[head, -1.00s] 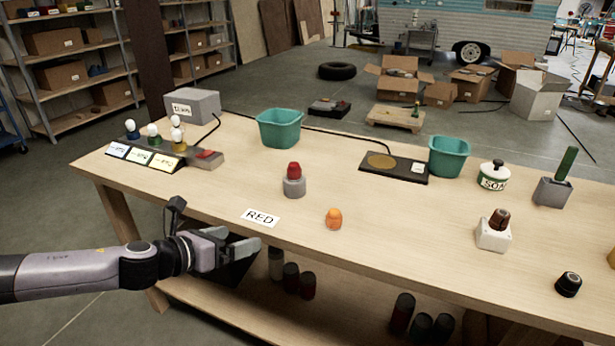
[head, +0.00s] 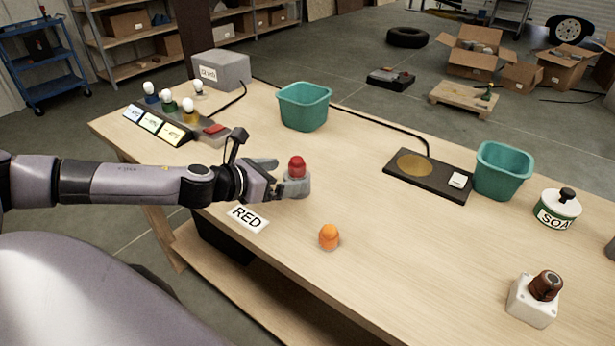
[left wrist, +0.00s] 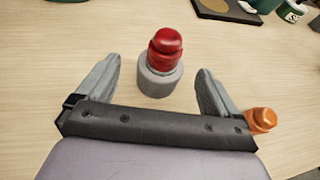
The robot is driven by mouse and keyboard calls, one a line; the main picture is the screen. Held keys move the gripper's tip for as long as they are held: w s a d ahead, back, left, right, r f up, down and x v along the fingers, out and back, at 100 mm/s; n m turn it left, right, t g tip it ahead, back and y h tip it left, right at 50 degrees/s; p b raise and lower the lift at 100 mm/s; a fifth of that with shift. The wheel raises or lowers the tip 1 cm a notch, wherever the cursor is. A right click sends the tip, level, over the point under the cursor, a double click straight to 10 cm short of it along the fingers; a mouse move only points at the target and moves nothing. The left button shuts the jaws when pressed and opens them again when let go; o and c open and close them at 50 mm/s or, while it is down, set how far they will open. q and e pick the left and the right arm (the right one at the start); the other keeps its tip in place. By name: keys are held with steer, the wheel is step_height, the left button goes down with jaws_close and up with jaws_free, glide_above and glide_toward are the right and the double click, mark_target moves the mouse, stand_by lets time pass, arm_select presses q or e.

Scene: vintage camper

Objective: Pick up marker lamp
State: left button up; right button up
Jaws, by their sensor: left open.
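A red marker lamp (head: 297,166) sits in a grey round base (head: 298,184) on the wooden table; the red lamp also shows in the left wrist view (left wrist: 166,46), upright on its grey base (left wrist: 160,76). An orange marker lamp (head: 329,237) stands on the table, nearer the front edge; it shows in the left wrist view (left wrist: 261,119) beside the right finger. My left gripper (head: 281,175) is open at the red lamp. In the left wrist view its fingers (left wrist: 161,88) are spread either side of the base, with gaps. My right gripper is out of view.
A RED label (head: 247,218) lies in front of the red lamp. The table between the lamps and the black plate is clear.

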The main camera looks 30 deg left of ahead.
mark_target(303, 173)
arm_select(q)
steer(key=shift+x, duration=3.35)
steer(key=shift+s+d, duration=0.1)
steer(key=c, duration=1.2)
steer(key=shift+r, duration=0.1)
steer(key=shift+c, duration=0.2)
step_height(303, 173, up, 9)
steer(key=p, duration=0.4)
steer(key=shift+r+p, duration=0.2)
steer(key=shift+p, duration=0.1)
steer(key=shift+r, duration=0.35)
step_height(303, 173, up, 10)
steer(key=shift+f, duration=0.2)
